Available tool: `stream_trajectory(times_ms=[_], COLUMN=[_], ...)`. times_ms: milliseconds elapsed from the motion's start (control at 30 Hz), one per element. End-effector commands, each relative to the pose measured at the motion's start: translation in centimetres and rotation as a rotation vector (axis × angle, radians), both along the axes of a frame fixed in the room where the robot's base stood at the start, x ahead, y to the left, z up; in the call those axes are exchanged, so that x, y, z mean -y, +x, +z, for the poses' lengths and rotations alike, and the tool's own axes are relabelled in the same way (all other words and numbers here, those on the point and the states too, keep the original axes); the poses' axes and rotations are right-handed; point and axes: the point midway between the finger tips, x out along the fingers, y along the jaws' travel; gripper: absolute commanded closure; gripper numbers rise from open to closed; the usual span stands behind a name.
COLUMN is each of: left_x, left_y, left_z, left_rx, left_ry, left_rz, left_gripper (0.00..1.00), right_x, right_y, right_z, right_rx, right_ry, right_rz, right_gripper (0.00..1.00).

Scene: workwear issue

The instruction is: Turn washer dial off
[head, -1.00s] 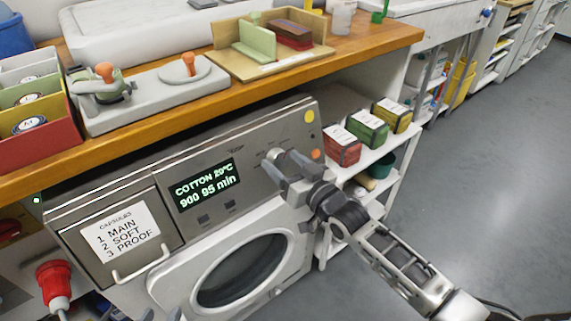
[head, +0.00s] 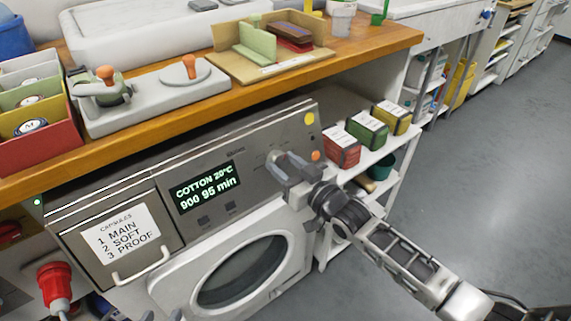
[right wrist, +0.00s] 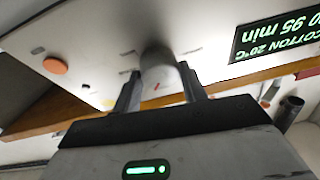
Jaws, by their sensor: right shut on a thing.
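The washer (head: 240,150) stands under the wooden counter, its lit display (head: 205,187) reading "COTTON 20°C 900 95 min". The display also shows upside down in the right wrist view (right wrist: 278,38). The washer dial (right wrist: 157,60) is a round grey knob on the panel, right of the display in the head view and mostly hidden there by my gripper. My right gripper (head: 279,163) is shut on the dial, with one finger on each side of it in the right wrist view (right wrist: 160,88). My left gripper (head: 162,316) shows only its fingertips at the bottom edge, apart and empty.
The counter edge (head: 230,95) overhangs the washer. A yellow disc (head: 309,118) and an orange button (head: 316,155) sit beside the dial. Several coloured boxes (head: 367,130) stand on a shelf to the right. A capsule drawer (head: 118,240) is at the left.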

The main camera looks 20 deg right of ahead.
Motion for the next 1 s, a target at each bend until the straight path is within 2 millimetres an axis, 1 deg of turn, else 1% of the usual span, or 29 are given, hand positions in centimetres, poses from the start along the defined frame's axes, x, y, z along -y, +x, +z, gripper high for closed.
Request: stream_trajectory(times_ms=[400, 600, 800, 1000], left_x=[-0.03, -0.1, -0.12, -0.12], left_y=[-0.2, -0.19, -0.01, -0.02], left_z=[0.37, 0.44, 0.89, 0.86], left_rx=[-0.018, -0.027, -0.024, -0.028], left_ry=[0.001, 0.001, -0.002, -0.003], left_rz=[0.001, 0.002, 0.005, 0.007], left_gripper=[0.64, 0.64, 0.64, 0.64], right_x=[0.17, 0.18, 0.18, 0.17], right_y=[0.09, 0.1, 0.12, 0.08], right_z=[0.28, 0.31, 0.26, 0.18], right_rx=[0.113, 0.16, 0.191, 0.207], right_ry=[-0.312, -0.44, -0.527, -0.572], right_rz=[0.106, 0.15, 0.178, 0.195], right_gripper=[0.81, 0.81, 0.81, 0.81])
